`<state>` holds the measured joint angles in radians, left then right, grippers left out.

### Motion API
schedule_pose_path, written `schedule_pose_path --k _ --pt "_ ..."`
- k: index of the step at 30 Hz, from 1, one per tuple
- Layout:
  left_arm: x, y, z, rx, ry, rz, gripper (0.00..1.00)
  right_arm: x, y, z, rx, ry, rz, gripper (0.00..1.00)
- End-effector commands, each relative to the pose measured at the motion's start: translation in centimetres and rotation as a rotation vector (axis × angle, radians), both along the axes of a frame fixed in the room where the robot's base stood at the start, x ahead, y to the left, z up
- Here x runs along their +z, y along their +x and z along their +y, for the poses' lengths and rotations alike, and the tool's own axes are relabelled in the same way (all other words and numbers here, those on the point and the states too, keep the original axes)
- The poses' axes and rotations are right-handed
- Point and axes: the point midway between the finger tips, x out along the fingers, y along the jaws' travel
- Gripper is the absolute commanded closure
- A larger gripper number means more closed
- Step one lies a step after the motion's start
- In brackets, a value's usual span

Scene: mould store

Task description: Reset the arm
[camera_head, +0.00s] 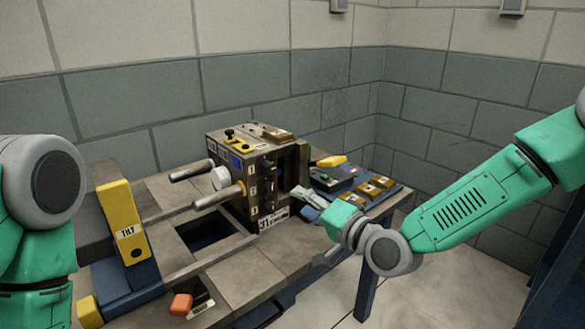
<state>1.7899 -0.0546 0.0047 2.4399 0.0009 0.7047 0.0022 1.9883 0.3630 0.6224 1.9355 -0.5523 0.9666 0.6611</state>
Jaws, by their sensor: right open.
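My right arm (460,212) comes in from the right and reaches over the right side of the bench. Its gripper (314,228) is open, with nothing seen between its fingers, in front of the right side of the mould block (228,155). The block is a brown box with labels, two rods sticking out to the left and a yellow part on top. My left arm (35,215) shows only in part at the left edge; its gripper is out of view.
The bench (265,258) has a dark rectangular opening (207,233). A yellow TILT lever (122,222) and a red-orange knob (181,304) are at the left front. A blue tray (368,193) with brass-coloured blocks lies at right.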

Motion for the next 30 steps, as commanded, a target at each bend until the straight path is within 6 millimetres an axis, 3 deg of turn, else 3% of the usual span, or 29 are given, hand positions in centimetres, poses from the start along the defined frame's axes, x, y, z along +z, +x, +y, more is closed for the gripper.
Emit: schedule_pose_path --k 5,8,12,15,18,22,27,30 --pt "0.0 0.0 0.0 0.000 0.000 0.001 0.60 -9.9 -5.9 -0.2 0.056 -0.219 0.167 0.57" --pt "0.0 0.0 0.0 0.000 0.000 0.001 0.60 -15.9 -10.6 -1.7 0.099 -0.379 0.281 0.57" --pt "0.0 -0.1 0.0 0.000 0.000 0.001 0.60 -22.9 -18.1 -5.2 0.175 -0.610 0.437 0.57" --pt "0.0 -0.1 0.0 0.000 0.000 0.001 0.60 -26.6 -23.9 -8.8 0.239 -0.779 0.550 0.57" --pt "0.0 -0.1 0.0 0.000 0.000 0.001 0.60 -28.9 -29.5 -12.7 0.305 -0.939 0.659 0.57" --pt "0.0 -0.1 0.0 0.000 0.000 0.001 0.60 -30.0 -35.1 -17.3 0.379 -1.104 0.773 0.57" --pt "0.0 -0.1 0.0 0.000 0.000 0.001 0.60 -30.0 -38.9 -20.8 0.433 -1.219 0.853 0.57" --pt "0.0 -0.1 0.0 0.000 0.000 0.001 0.60 -29.9 -39.5 -21.4 0.442 -1.238 0.867 0.57"
